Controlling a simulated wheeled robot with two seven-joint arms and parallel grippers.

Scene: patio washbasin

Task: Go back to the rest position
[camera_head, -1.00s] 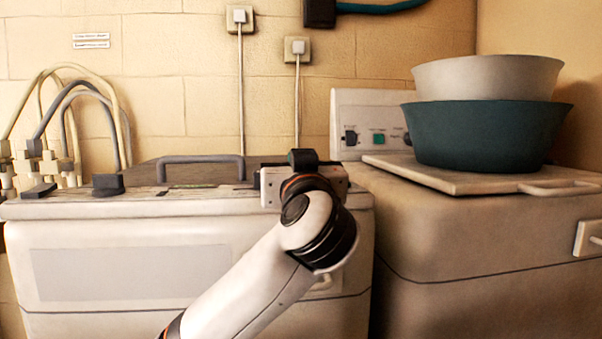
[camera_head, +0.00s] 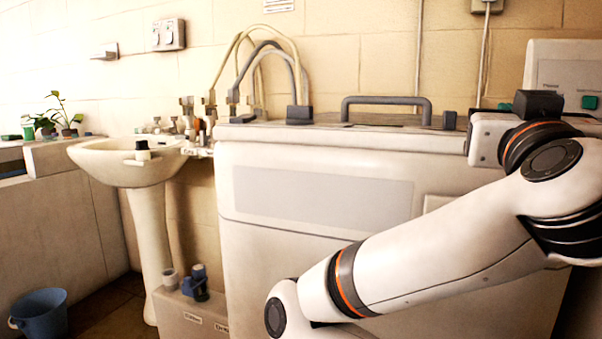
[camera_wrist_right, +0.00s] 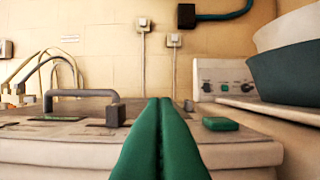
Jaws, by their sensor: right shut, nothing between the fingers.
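My right gripper (camera_wrist_right: 159,104) shows in the wrist view as two green fingers pressed together with nothing between them. It is level above the lid of the white washing machine (camera_wrist_right: 75,150) and points toward the wall. In the head view my right arm stretches across the machine's front (camera_head: 300,250); the wrist hides nearly all of the gripper. My left gripper is in neither view.
A grey lid handle (camera_head: 386,101) rises from the machine top. Stacked basins (camera_wrist_right: 290,72) and a control panel (camera_wrist_right: 225,82) stand to the right in the wrist view. A pedestal sink (camera_head: 128,165) and a blue bucket (camera_head: 42,312) are at the left, with open floor between.

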